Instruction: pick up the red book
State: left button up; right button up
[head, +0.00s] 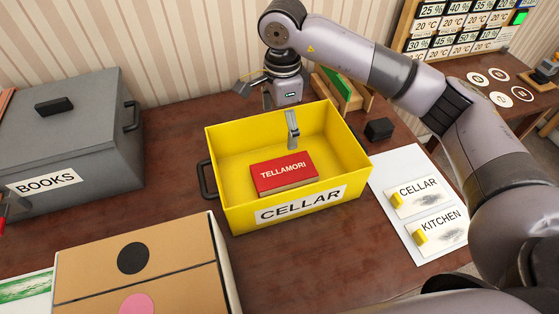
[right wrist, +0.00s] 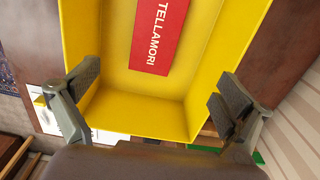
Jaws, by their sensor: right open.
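The red book (head: 284,174), marked TELLAMORI, lies flat on the floor of the yellow crate (head: 225,150) labelled CELLAR. It also shows in the right wrist view (right wrist: 158,35). My right gripper (head: 267,114) is open and empty at the back of the crate. One finger reaches over the crate's inside and the other is out beyond its back left. In the right wrist view the fingers (right wrist: 156,96) stand wide apart at either side of the crate's near end, and the book is beyond the fingertips, apart from them.
A grey box (head: 75,130) labelled BOOKS, with a lid, stands at the left. A cardboard box (head: 95,270) is at the front left. A white board (head: 400,160) with CELLAR and KITCHEN labels and a small black block (head: 379,129) are right of the crate.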

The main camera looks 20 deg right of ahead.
jog(key=p, duration=0.1)
send_over(284, 170)
notch_tip(284, 170, down, 5)
jog(key=f, duration=0.5)
jog(key=shift+w+a+p, duration=0.1)
jog(key=shift+a+p, duration=0.15)
jog(key=shift+p, duration=0.1)
jog(key=shift+f, duration=0.85)
jog(key=f, duration=0.2)
jog(key=f+p, duration=0.1)
jog(key=shift+d+f+p, duration=0.2)
jog(key=shift+f+p, duration=0.1)
jog(key=shift+f, duration=0.55)
pick_arm(q)
jog(key=r, duration=0.3)
jog(key=shift+s+r, duration=0.2)
jog(key=shift+r, duration=0.05)
pick_arm(e)
jog(key=shift+c, duration=0.4)
